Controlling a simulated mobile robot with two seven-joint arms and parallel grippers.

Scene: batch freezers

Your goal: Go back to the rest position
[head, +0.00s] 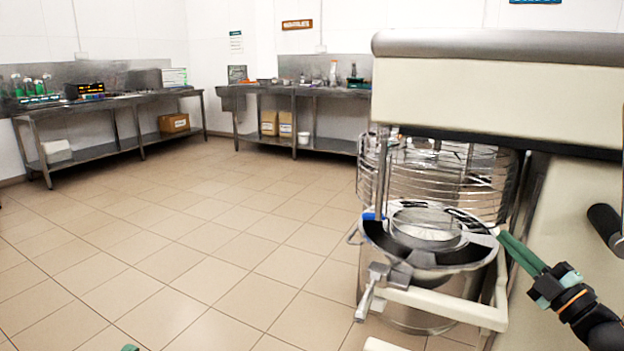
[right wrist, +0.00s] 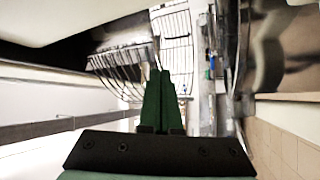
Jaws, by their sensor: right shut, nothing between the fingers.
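My right gripper (head: 499,236) comes in from the right in the head view, its green fingers together and empty. Its fingertips overlap the right rim of the steel mixer bowl (head: 428,262); I cannot tell whether they touch it. In the right wrist view the closed fingers (right wrist: 160,73) point toward the wire guard (right wrist: 120,68). Only a small green piece, probably my left gripper (head: 130,348), shows at the bottom edge of the head view, so its jaws are hidden.
The large cream mixer (head: 490,95) with its wire guard (head: 440,175) stands close on the right. Steel tables (head: 110,102) with lab items stand along the back walls, with cardboard boxes (head: 174,123) on their lower shelves. The tiled floor (head: 190,235) at left and centre is clear.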

